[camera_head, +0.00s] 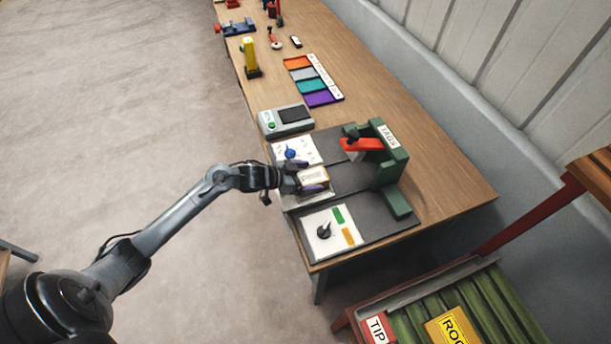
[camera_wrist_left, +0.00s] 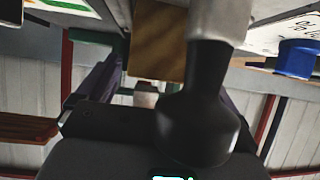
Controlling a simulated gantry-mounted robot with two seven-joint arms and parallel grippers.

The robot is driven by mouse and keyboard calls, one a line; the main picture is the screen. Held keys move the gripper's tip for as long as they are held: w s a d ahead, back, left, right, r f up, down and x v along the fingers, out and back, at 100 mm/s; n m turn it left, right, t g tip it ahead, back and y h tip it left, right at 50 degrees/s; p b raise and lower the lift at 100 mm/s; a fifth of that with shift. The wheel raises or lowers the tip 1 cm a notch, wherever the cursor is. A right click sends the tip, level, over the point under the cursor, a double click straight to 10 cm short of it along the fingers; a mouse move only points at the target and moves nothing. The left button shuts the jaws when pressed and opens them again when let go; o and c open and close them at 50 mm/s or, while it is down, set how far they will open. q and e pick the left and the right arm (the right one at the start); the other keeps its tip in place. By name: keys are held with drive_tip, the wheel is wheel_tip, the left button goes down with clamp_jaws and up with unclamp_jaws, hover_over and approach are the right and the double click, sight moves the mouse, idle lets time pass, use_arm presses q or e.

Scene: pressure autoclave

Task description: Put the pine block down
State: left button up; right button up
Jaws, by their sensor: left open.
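The pine block (camera_head: 315,175), pale wood, is at the white-fronted middle station of the bench in the head view. My left gripper (camera_head: 308,180) is there with its dark purple fingers apart, one on each side of the block. In the left wrist view the wooden block (camera_wrist_left: 157,42) shows at the top centre, beyond the open fingers. I cannot tell whether a finger touches the block. My right gripper is in neither view.
A green frame (camera_head: 397,170) with a red lever (camera_head: 360,145) stands behind the block. Panels with a blue knob (camera_head: 290,153) and a black knob (camera_head: 324,231) flank it. A grey scale (camera_head: 286,120), coloured tray (camera_head: 312,80) and yellow object (camera_head: 250,57) stand farther along the wooden bench.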

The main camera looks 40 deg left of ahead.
use_arm(q)
drive_tip(key=shift+r, duration=0.1)
drive_tip(key=shift+s+a+r, duration=0.1)
drive_tip(key=shift+s, duration=0.1)
drive_tip(key=p+v, duration=0.1)
drive_tip(key=v, duration=1)
drive_tip(key=shift+s+p, duration=0.2)
drive_tip(key=shift+p, duration=0.1)
drive_tip(key=shift+a+r, duration=0.1)
drive_tip(key=shift+s, duration=0.1)
